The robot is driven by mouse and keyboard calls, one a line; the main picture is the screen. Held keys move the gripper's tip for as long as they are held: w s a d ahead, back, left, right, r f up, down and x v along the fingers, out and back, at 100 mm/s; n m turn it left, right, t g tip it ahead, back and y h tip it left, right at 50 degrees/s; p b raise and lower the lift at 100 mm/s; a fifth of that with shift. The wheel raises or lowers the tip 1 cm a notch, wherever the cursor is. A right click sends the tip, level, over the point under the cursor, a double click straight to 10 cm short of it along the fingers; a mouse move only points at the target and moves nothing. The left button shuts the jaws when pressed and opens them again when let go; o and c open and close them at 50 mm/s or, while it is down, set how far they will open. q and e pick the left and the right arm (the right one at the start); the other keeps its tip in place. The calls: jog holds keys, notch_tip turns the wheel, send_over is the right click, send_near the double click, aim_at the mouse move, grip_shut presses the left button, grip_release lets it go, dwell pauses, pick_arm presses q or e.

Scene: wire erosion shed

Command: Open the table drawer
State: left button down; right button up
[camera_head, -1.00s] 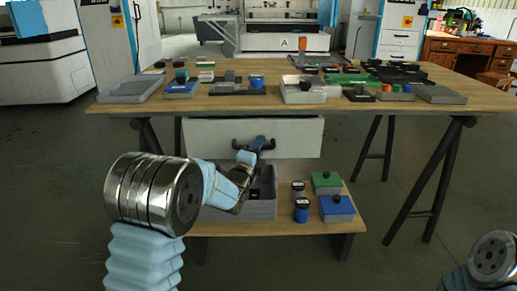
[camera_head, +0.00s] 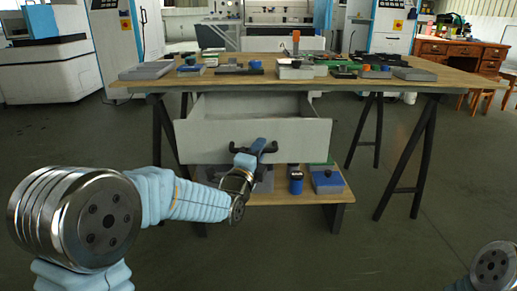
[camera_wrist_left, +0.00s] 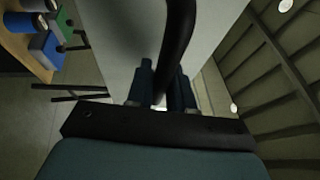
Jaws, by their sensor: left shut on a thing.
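The table drawer (camera_head: 210,139) has a light grey front and is pulled out from under the wooden tabletop (camera_head: 350,82). Its side wall and part of its inside show above the front. A dark bar handle (camera_head: 238,148) runs across the front. My left gripper (camera_head: 256,148) reaches it from below left and is shut on the handle. In the left wrist view the dark handle (camera_wrist_left: 178,40) passes between the two blue fingers of the gripper (camera_wrist_left: 163,88). My right gripper is not in view.
Boxes and small parts stand on the tabletop. A lower shelf (camera_head: 270,198) below the drawer bears a blue box (camera_head: 326,181) and a blue container (camera_head: 296,182). Dark trestle legs (camera_head: 412,160) stand at the right. The floor in front is clear.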

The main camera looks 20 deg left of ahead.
pick_arm(q)
jog(key=shift+s+d, duration=0.25)
jog(key=shift+s, duration=0.6)
jog(key=shift+s+d, duration=0.2)
jog(key=shift+s, duration=0.65)
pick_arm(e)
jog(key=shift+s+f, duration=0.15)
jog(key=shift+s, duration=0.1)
pick_arm(q)
jog(key=c, duration=1.1)
grip_release()
